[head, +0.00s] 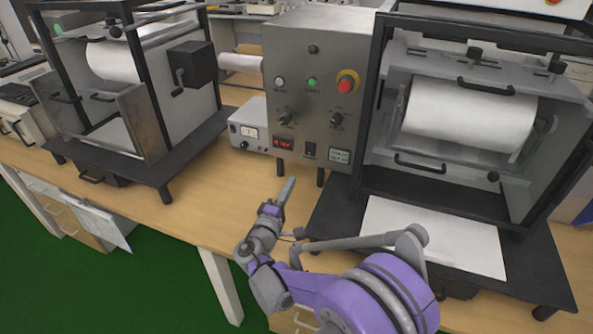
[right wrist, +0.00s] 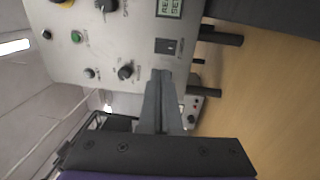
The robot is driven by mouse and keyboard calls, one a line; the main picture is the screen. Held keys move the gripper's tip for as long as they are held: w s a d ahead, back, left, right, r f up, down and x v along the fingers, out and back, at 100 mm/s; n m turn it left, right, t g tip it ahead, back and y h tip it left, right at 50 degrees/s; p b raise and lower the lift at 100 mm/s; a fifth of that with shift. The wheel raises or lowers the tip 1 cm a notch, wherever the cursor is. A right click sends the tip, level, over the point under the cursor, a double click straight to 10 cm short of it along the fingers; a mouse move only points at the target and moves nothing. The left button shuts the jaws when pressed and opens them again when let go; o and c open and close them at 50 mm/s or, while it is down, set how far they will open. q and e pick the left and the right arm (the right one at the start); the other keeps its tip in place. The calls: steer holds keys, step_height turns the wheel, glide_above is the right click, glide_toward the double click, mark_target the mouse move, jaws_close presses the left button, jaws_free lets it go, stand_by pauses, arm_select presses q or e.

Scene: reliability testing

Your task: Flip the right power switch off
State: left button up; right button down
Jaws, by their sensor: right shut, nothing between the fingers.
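The power switch (head: 310,150) is a small black rocker low on the front of the grey control box (head: 325,60), between a red digital display (head: 283,142) and a small pale screen (head: 339,156). In the right wrist view the switch (right wrist: 168,46) is just past the fingertips; I cannot tell which way its rocker is set. My right gripper (head: 290,181) is shut and empty, in front of and below the box, apart from the switch. Its closed fingers (right wrist: 161,73) point at the panel and hide part of it. My left gripper is out of view.
A machine with a white roll (head: 468,115) stands right of the box; a similar framed machine (head: 110,65) stands left. A small white instrument (head: 248,130) sits beside the box. Above the switch are knobs (head: 336,120) and a red emergency button (head: 346,85). The bench front (head: 215,205) is clear.

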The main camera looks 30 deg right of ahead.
mark_target(309, 146)
steer(key=x, duration=1.3)
steer(key=shift+w, duration=0.1)
steer(key=shift+w+d+r+p, duration=0.2)
steer(key=shift+d+r+p, duration=0.1)
steer(key=shift+r+p, duration=0.15)
steer(key=shift+s+a, duration=0.1)
steer(key=shift+s, duration=0.05)
